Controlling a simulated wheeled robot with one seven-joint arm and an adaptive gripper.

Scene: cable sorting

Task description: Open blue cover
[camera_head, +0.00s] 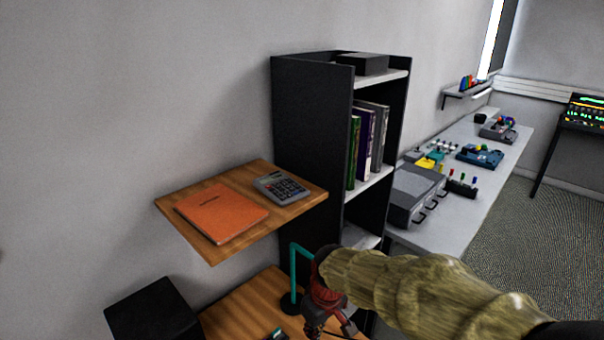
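A small blue case (480,154) with dark parts on top sits on the long grey bench, in the right half of the view. I cannot tell whether it is the blue cover, or whether any cover on it is open or shut. My gripper (330,326), red and black, is at the bottom middle, above or beside the lower wooden surface. It is far from the blue case and near the teal stand. Its fingers are small and partly cut off by the frame's bottom edge, so I cannot tell whether they are open or hold anything.
A teal stand (293,272) rises beside my gripper from a lower wooden surface (240,312). A wooden shelf (300,207) holds an orange folder (221,211) and a calculator (282,188). A black bookcase (305,130) stands before the grey bench (476,212). Open floor (545,235) lies at right.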

